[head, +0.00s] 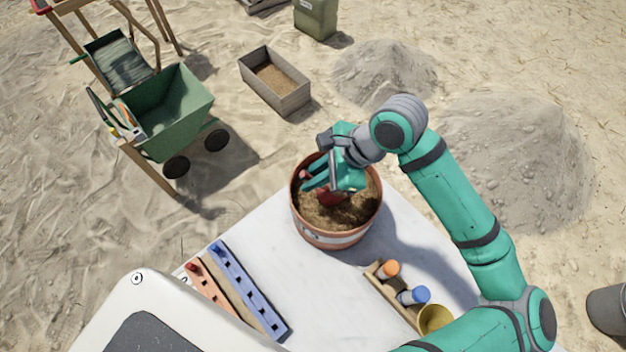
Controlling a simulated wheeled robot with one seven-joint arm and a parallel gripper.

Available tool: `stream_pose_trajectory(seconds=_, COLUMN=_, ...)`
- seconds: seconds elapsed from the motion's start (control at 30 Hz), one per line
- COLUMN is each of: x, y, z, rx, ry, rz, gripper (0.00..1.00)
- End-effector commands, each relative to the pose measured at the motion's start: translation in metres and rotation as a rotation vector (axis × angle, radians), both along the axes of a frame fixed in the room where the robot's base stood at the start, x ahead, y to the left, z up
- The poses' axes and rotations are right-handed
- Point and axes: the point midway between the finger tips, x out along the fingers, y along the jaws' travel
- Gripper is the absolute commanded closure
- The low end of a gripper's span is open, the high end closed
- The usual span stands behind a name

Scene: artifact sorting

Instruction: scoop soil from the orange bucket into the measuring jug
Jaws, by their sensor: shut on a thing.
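The orange bucket (333,239) stands on the white table and holds brown soil (352,212). My gripper (322,183) is inside the bucket's mouth, low over the soil. It is shut on a dark red scoop (331,198); its fingers cover much of the scoop. I cannot tell how deep the scoop sits in the soil or whether it carries any. I cannot make out a measuring jug in this view.
On the white table (280,225) lie a blue slotted rack (250,290), an orange rack (211,290) and a wooden holder (392,299) with orange- and blue-capped bottles. A yellow bowl-like vessel (434,318) is beside my arm. A green cart (178,115) stands on the sand.

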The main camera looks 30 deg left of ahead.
Motion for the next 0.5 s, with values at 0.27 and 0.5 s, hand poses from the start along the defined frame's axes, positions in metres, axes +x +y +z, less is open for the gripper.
stream_pose_trajectory(seconds=0.27, x=0.001, y=-0.002, z=0.017, rx=0.000, ry=-0.002, rz=-0.003, gripper=1.00)
stream_pose_trajectory(seconds=0.5, x=0.001, y=-0.002, z=0.031, rx=0.000, ry=-0.002, rz=-0.003, gripper=1.00)
